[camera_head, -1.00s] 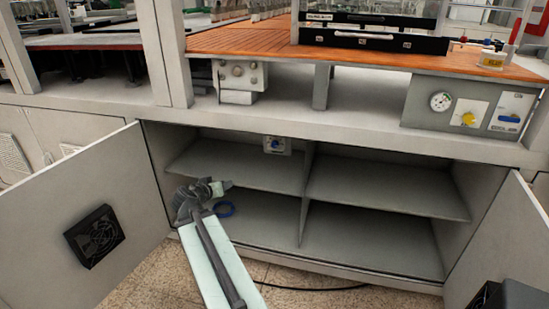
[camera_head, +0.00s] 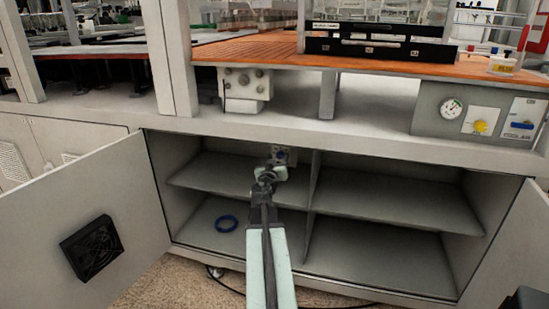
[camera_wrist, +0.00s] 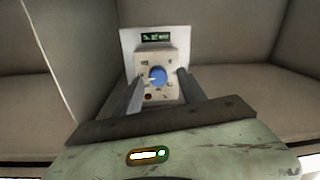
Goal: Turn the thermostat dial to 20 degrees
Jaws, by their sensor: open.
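The thermostat (camera_wrist: 141,62) is a pale plate with a green-lit display (camera_wrist: 157,37) and a round blue dial (camera_wrist: 158,76). The display text is too small to read surely. In the head view the thermostat (camera_head: 291,155) is on the cabinet's back wall, upper left compartment, partly hidden by my arm. My gripper (camera_wrist: 160,88) is open, its two fingers pointing at the thermostat, one on each side of the dial in the wrist view. I cannot tell whether they touch it. In the head view my gripper (camera_head: 268,173) is in front of the thermostat.
The cabinet has a shelf (camera_head: 222,172) and a middle divider (camera_head: 311,190). Its left door (camera_head: 75,215) stands open with a black fan (camera_head: 91,246). A panel with a gauge (camera_head: 452,109) is above right.

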